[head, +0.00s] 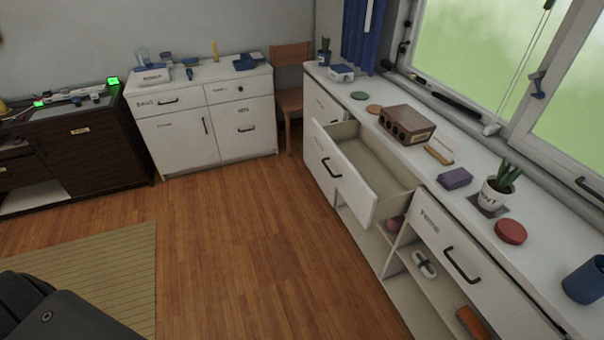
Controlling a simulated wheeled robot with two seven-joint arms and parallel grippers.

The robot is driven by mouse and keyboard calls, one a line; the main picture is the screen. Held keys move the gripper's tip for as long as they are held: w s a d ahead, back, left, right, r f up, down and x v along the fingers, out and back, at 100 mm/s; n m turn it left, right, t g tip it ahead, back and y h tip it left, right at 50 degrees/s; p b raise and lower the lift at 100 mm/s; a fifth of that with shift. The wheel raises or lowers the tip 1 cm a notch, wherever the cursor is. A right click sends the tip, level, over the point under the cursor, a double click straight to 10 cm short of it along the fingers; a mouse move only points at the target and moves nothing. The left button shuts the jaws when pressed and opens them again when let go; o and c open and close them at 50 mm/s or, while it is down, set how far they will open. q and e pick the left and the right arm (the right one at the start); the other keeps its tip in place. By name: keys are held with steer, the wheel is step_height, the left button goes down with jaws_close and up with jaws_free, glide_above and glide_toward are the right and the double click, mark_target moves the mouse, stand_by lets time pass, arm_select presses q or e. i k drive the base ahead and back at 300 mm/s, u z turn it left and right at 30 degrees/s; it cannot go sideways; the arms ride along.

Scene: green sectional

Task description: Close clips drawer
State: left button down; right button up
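One drawer (345,178) stands pulled out from the long white cabinet on the right. Its white front has a dark handle (331,168) and faces the open floor. The beige inside that I can see looks empty; part of the interior is hidden. Small dark labels mark the drawers, but they are too small to read, so I cannot confirm which one says clips. Neither of my grippers is in view. A dark part of my own body shows at the lower left.
Wooden floor (245,235) is clear before the open drawer. A brown box (408,126), a purple item (455,178) and a potted plant (497,190) stand on the right countertop. Open shelves lie below. A white cabinet (180,145) and wooden chair (290,95) stand behind.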

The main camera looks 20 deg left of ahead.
mark_target(376, 186)
steer(key=u, duration=0.05)
steer(key=i, duration=1.05)
steer(key=z, duration=0.45)
